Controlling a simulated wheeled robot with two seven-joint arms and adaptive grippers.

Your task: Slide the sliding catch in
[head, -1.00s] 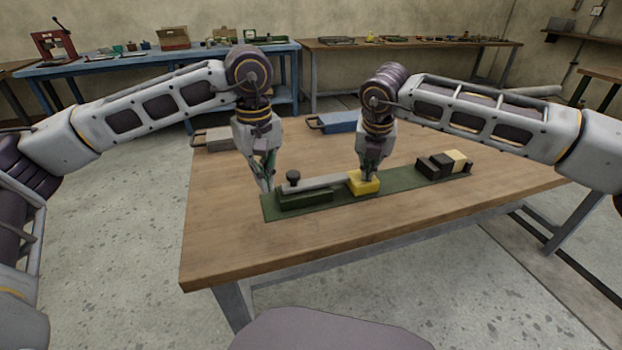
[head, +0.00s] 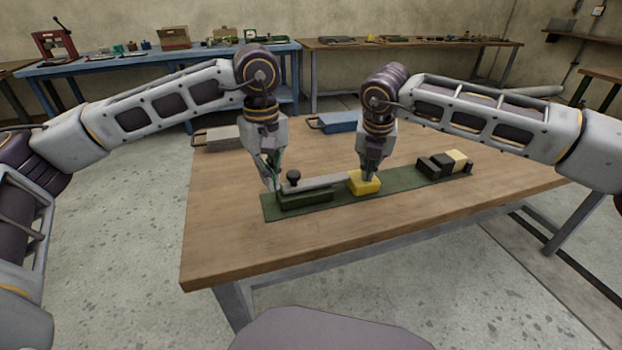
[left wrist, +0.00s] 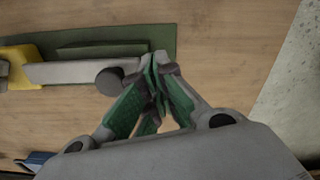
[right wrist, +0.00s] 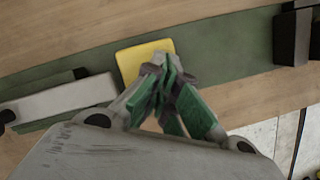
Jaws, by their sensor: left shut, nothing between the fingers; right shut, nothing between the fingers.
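The sliding catch is a grey bar (head: 325,183) with a dark round knob (head: 293,176) near its left end, lying along a dark green guide block (head: 306,197). Its right end meets a yellow block (head: 364,184). All sit on a green base plate (head: 400,192). My left gripper (head: 272,186) is shut and empty at the bar's left end; in the left wrist view its fingertips (left wrist: 155,62) look close against that end, beside the knob. My right gripper (head: 368,180) is shut and empty at the yellow block; in the right wrist view its fingertips (right wrist: 166,66) overlap the yellow block.
Black blocks and a cream block (head: 456,158) stand at the plate's right end. A grey case (head: 220,138) and a blue case (head: 338,122) lie at the back of the wooden table (head: 225,230). The table's front is clear.

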